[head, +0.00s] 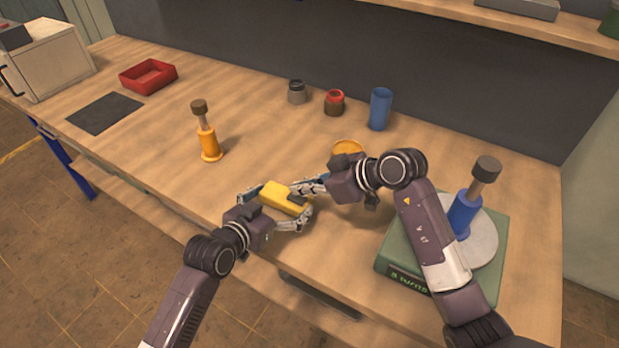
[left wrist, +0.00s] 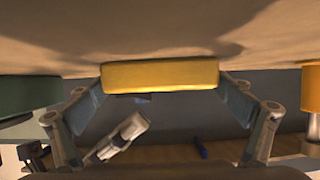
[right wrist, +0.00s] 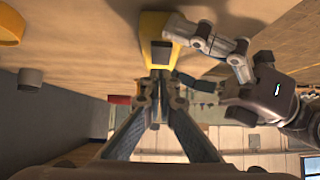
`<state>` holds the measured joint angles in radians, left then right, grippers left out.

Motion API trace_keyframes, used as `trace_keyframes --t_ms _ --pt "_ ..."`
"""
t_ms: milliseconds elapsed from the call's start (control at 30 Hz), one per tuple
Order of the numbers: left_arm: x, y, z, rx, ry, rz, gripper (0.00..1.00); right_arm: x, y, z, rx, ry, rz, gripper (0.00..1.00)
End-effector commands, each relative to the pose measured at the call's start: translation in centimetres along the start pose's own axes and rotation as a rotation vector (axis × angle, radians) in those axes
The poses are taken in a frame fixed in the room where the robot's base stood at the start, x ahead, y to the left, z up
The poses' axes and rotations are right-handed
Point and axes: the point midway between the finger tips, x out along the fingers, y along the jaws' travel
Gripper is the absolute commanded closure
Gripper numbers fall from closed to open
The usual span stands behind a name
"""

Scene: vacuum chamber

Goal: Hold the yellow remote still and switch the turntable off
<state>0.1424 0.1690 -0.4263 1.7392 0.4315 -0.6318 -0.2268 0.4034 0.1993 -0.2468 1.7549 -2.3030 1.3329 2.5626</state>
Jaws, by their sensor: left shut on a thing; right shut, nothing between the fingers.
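The yellow remote (head: 283,196) is near the table's front edge, in the middle of the head view. My left gripper (head: 279,206) is shut on it, one finger on each side; the left wrist view shows the remote (left wrist: 160,74) between the fingers. My right gripper (head: 306,188) is shut and empty, its tips at the remote's right end. In the right wrist view the tips (right wrist: 158,88) are just by a dark patch on the remote (right wrist: 153,24); I cannot tell whether they touch. The green turntable (head: 400,258) at right carries a pale disc (head: 484,243).
A blue, dark-topped piece (head: 464,214) stands on the disc. An orange one (head: 210,145) stands at left. A red tray (head: 148,77), dark mat (head: 105,112), grey jar (head: 297,92), red-topped jar (head: 334,103) and blue cylinder (head: 380,109) are farther back. A yellow round thing (head: 348,147) is behind my right gripper.

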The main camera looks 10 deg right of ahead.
Motion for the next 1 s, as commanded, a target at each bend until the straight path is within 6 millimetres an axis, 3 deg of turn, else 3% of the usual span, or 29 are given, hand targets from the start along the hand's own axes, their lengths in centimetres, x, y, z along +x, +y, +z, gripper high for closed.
trace_keyframes --t_ms 200,1000 --pt "0.0 0.0 0.0 0.0 -0.001 0.0 0.36 0.9 0.0 0.9 0.0 0.0 0.0 1.0" --pt "0.0 0.0 0.0 0.0 0.0 0.001 0.36 1.8 0.0 1.0 0.001 -0.003 -0.001 1.0"
